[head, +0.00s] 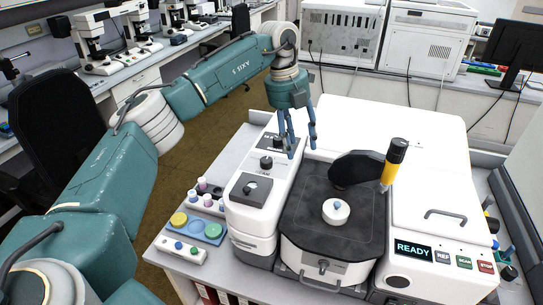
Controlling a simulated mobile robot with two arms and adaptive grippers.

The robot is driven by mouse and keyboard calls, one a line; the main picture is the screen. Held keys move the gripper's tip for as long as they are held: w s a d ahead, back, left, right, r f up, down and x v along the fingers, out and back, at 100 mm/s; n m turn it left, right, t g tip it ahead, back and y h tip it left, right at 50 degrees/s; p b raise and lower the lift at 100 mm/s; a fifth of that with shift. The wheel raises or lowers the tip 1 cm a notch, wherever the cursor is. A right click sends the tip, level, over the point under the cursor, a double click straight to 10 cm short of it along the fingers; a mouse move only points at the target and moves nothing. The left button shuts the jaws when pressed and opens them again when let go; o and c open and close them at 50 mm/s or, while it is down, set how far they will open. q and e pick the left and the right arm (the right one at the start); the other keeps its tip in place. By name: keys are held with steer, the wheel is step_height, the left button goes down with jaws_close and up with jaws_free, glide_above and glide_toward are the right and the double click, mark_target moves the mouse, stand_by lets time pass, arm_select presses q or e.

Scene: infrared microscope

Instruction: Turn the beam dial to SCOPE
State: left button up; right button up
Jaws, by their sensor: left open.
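A small black knob (266,162) stands on the white left-hand module (262,208) of the instrument. Lettering beside it is partly legible and ends in "AM", so it looks like the beam dial; its setting is too small to read. A second dark knob (278,142) sits on a dark panel just behind it. My left gripper (301,149) points down with its blue fingers apart and nothing between them. In the picture it is right of both knobs, near the module's back right edge. Its exact height is hard to judge. My right gripper is out of view.
A dark stage (300,225) with a white round piece (336,211) lies right of the module. A yellow-and-black upright part (393,165) rises beside it. A panel (413,249) reads READY. Vials and coloured dishes (210,231) stand at the left.

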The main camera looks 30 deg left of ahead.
arm_select(q)
step_height(320, 180, up, 3)
steer(key=n+g+y, duration=0.1)
steer(key=n+y, duration=0.1)
glide_above(266, 160)
step_height(266, 160, down, 9)
steer(key=p, duration=0.2)
steer(key=shift+r+p, duration=0.15)
steer(key=shift+p, duration=0.2)
steer(key=shift+f, duration=0.75)
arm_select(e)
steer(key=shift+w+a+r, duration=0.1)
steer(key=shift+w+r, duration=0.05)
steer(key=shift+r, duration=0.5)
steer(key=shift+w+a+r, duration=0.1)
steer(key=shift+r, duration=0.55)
arm_select(q)
steer(key=c, duration=1.1)
steer(key=shift+c, duration=0.2)
